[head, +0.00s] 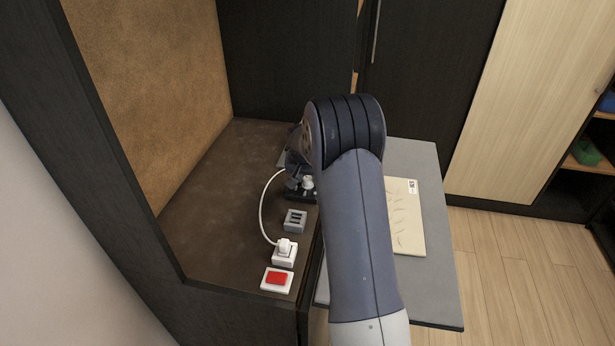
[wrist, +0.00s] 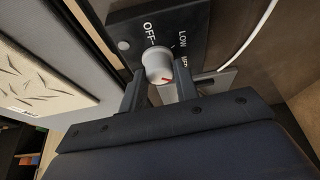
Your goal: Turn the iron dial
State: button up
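The iron dial is a round white knob (wrist: 157,62) with a red mark, on a black panel (wrist: 185,22) lettered OFF and LOW; a further label is partly hidden by a finger. The red mark is on the knob's lower part in the wrist view, turned away from OFF. The knob also shows as a small pale shape in the head view (head: 308,183). My gripper (wrist: 159,80) has its two dark fingers apart, one on each side of the knob. I cannot tell whether they press on it.
A white cable runs to a plug in a white socket (head: 284,257). A grey socket block (head: 295,220) and a red switch (head: 277,279) are nearby on the brown counter (head: 215,215). A cream patterned board (head: 406,222) lies on the grey surface (head: 440,270) at right.

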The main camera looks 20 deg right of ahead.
jog(key=c, duration=0.5)
jog(key=shift+n+y+b, duration=0.4)
jog(key=shift+n+b, duration=0.2)
jog(key=shift+n, duration=0.5)
jog(key=o, duration=1)
jog(key=v, duration=0.5)
jog(key=b+v, duration=0.1)
jog(key=v, duration=0.4)
jog(key=shift+s+r, duration=0.3)
jog(key=shift+s, duration=0.1)
